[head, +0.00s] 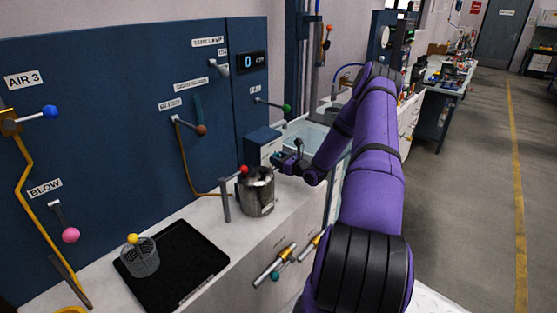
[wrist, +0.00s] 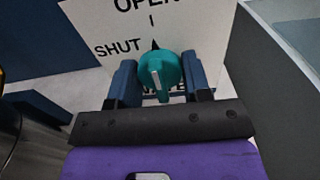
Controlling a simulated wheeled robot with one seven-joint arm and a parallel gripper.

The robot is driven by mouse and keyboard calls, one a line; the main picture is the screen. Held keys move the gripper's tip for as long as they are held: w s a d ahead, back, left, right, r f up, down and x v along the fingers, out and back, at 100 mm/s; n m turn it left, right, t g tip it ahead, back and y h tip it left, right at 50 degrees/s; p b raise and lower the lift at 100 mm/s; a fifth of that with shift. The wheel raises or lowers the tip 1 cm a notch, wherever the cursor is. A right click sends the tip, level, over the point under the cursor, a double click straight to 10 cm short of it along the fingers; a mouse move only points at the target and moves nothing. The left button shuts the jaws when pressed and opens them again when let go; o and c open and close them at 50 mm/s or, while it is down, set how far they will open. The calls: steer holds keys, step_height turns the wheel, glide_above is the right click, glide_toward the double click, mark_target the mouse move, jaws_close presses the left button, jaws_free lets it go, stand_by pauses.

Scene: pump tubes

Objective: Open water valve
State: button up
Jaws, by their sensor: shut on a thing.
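A small dark pointer sits just above the knob, between the two words. My gripper (wrist: 160,82) is shut on the knob, one blue finger on each side. In the head view my gripper (head: 282,157) is by the small white and blue box behind the metal pot; the knob is barely visible there.
The metal pot (head: 257,198) with a red ball on top stands close to my gripper's left. A grey post (head: 226,199) stands beside it. A mesh basket (head: 141,262) rests on a black tray (head: 205,257). Several levers line the blue panel (head: 110,100).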

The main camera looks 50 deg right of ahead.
stand_by(0.4)
steer(key=o, duration=0.9)
steer(key=shift+s, duration=0.1)
steer(key=s, duration=1)
steer(key=shift+s+d, duration=0.3)
steer(key=shift+d, duration=0.1)
